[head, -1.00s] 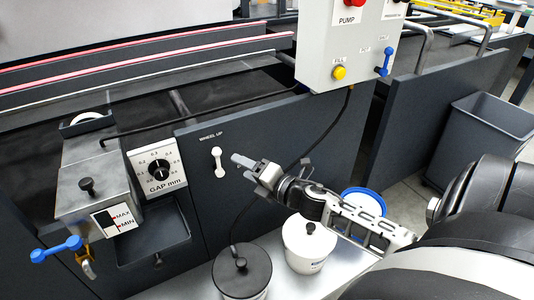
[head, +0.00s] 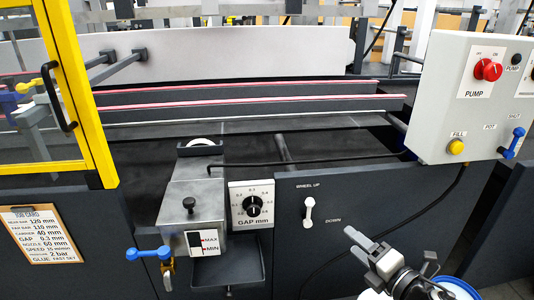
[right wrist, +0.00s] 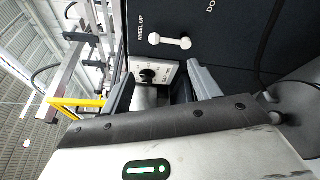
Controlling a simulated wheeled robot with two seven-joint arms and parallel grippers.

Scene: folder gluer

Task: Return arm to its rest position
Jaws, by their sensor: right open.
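My right gripper (head: 364,247) shows at the lower right of the head view. Its jaws are open and empty, in front of the dark machine panel, to the right of and below the white wheel lever (head: 308,210). The lever stands upright between the labels WHEEL UP and DOWN, apart from the gripper. In the right wrist view the fingers (right wrist: 160,90) are spread with nothing between them, and the lever (right wrist: 170,41) lies beyond them. My left gripper is not in view.
The gap dial (head: 252,205) and glue pot (head: 191,205) with a blue-handled valve (head: 150,254) are left of the lever. A control box (head: 475,95) with pump knob juts out at upper right. A yellow-framed guard (head: 75,90) and job card (head: 37,238) are at left.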

